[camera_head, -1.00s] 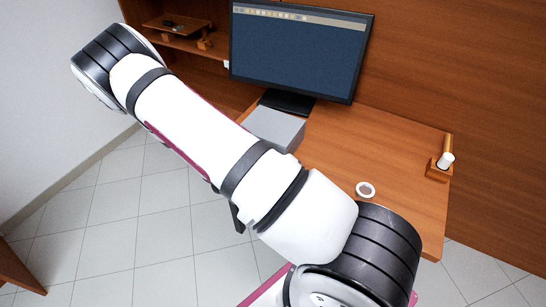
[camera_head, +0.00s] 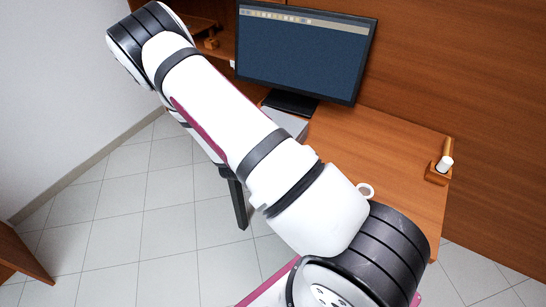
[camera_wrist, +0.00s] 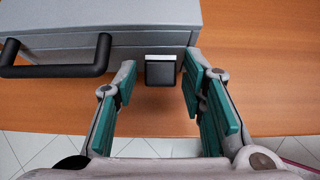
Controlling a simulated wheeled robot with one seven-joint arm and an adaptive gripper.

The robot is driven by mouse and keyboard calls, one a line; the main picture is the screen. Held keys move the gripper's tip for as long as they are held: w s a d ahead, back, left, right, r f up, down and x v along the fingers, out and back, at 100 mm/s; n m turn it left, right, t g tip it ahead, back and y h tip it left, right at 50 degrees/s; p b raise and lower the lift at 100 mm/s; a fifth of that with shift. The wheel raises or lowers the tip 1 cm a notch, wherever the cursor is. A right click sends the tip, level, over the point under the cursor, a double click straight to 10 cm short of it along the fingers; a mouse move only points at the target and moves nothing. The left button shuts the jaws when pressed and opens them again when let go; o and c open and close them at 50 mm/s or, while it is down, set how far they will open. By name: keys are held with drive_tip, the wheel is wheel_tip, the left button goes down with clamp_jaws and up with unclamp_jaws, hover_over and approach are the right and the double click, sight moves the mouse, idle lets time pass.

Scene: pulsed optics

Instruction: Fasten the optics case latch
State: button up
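The grey optics case (camera_wrist: 120,18) lies on the wooden desk at the top left of the wrist view, with a black handle (camera_wrist: 55,70) on its front. The black latch (camera_wrist: 161,71), with a pale strip across its top, sits on the case's front toward the right. My gripper (camera_wrist: 161,82) is open, its teal-padded fingers on either side of the latch. Clear gaps show between the pads and the latch, and nothing is held. In the head view my arm covers most of the case (camera_head: 290,122) and hides the latch and gripper.
A monitor (camera_head: 305,50) stands behind the case. A small white ring (camera_head: 366,184) lies on the desk (camera_head: 385,150), partly behind my arm. A wooden holder with a white-ended rod (camera_head: 440,170) stands at the desk's right edge.

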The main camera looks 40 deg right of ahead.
drive_tip(key=shift+a, duration=0.1)
drive_tip(key=v, duration=1.2)
drive_tip(key=shift+w, duration=0.1)
